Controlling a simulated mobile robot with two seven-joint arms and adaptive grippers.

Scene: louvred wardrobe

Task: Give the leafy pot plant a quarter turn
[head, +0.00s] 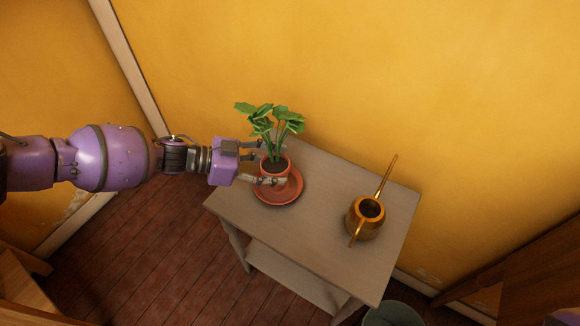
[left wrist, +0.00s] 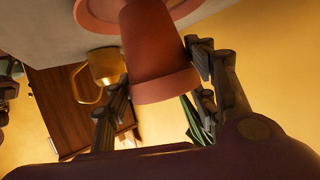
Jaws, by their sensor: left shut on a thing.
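The leafy plant (head: 272,122) stands upright in a small terracotta pot (head: 274,168) at the table's back left corner. The pot is over a terracotta saucer (head: 291,197); I cannot tell whether its base touches it. My left gripper (head: 268,167) reaches in from the left and is shut on the pot, one finger on either side. In the left wrist view the pot (left wrist: 158,50) appears upside down between the fingers, with the saucer (left wrist: 95,12) above it. The leaves are mostly hidden there. My right gripper is not visible.
A brass watering can (head: 366,216) stands on the right part of the grey table (head: 318,215), apart from the plant. The yellow wall (head: 330,80) is close behind. A bucket (head: 393,314) stands on the floor by the table's front right. The table between saucer and can is clear.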

